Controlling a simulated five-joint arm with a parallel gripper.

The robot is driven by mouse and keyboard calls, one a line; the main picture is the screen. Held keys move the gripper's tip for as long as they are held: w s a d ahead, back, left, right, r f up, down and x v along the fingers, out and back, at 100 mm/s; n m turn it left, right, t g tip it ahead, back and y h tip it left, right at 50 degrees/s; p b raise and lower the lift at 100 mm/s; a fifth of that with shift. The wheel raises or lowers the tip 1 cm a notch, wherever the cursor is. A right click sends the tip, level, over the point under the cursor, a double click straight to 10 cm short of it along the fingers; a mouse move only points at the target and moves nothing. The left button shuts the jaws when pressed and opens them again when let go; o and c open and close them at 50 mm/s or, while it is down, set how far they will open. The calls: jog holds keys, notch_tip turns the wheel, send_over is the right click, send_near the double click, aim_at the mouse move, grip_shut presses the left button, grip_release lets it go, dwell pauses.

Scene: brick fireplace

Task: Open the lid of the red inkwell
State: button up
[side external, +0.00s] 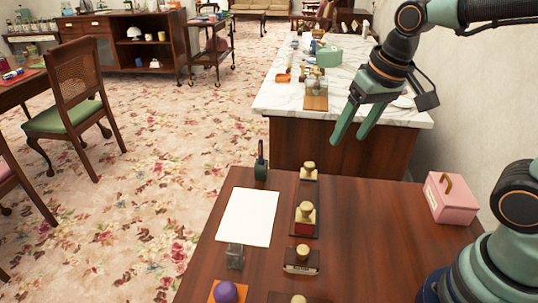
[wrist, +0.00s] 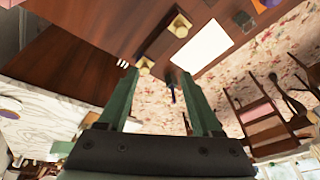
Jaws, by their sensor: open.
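The red inkwell (side external: 305,224) stands on a small dark base on the brown wooden table, right of the white sheet. Its brass-coloured lid with a knob (side external: 306,208) sits on top and looks closed. In the wrist view a brass-coloured top near the sheet (wrist: 180,26) looks like this lid; the red body is hard to make out there. My gripper (side external: 350,138) is open and empty, high above the table's back edge and well apart from the inkwell. In the wrist view its two green fingers (wrist: 158,75) are spread with nothing between them.
Brass-topped pieces stand behind (side external: 309,172) and in front (side external: 301,260) of the inkwell. A white sheet (side external: 248,217) lies to its left, beside a dark upright piece (side external: 261,162). A pink box (side external: 450,198) stands right. A marble counter (side external: 285,98) lies behind. The table's middle right is clear.

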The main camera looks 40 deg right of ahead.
aim_at(307, 205)
jog(key=w+a+f+m+g, duration=0.4)
jog(key=a+f, duration=0.2)
notch_tip(307, 205, down, 11)
jog(key=shift+s+f, duration=0.15)
jog(key=shift+f, duration=0.05)
dwell(0.4)
grip_shut()
dwell(1.3)
